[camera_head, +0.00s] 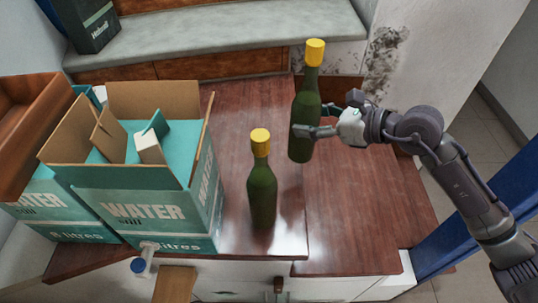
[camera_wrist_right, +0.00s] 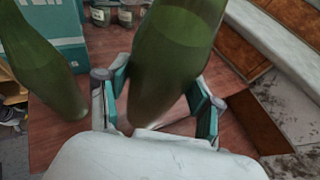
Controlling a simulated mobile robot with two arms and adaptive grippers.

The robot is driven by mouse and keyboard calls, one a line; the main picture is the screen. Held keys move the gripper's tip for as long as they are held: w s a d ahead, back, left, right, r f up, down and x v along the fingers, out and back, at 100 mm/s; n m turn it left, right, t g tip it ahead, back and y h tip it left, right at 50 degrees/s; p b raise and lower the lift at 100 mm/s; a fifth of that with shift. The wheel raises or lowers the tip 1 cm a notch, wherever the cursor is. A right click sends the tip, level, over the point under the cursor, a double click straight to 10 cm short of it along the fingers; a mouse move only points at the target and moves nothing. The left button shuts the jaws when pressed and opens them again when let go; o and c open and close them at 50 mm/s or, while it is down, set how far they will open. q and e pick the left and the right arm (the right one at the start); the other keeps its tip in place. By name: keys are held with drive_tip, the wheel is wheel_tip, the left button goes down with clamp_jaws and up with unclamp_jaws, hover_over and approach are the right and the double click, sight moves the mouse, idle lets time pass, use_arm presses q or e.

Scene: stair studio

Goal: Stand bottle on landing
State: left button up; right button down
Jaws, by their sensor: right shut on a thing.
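My right gripper (camera_head: 338,122) is shut on a green bottle with a yellow cap (camera_head: 305,110), which is upright. The held bottle fills the middle of the right wrist view (camera_wrist_right: 168,70), between the two fingers (camera_wrist_right: 160,105). I cannot tell whether its base touches the wood or hangs above it. A second green bottle with a yellow cap (camera_head: 262,185) stands upright on the dark wooden surface (camera_head: 235,115), left of and nearer than the held one. It also shows at the left of the right wrist view (camera_wrist_right: 40,60). My left gripper is not in view.
Open teal and cardboard water boxes (camera_head: 150,210) stand at the left. A lower-right wooden section (camera_head: 360,215) is bare. A grey cushioned bench (camera_head: 220,42) with a dark box (camera_head: 92,25) runs along the back. Small jars (camera_wrist_right: 125,17) show in the right wrist view.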

drive_tip(key=a+f+p, duration=0.1)
drive_tip(key=a+f, duration=0.7)
drive_tip(key=shift+a+f, duration=0.35)
drive_tip(key=shift+f, duration=0.05)
drive_tip(key=shift+c, duration=1)
unclamp_jaws()
drive_tip(key=shift+f, duration=0.2)
drive_tip(key=shift+d+r, duration=0.1)
drive_tip(key=b+v, duration=0.1)
drive_tip(key=v, duration=1.1)
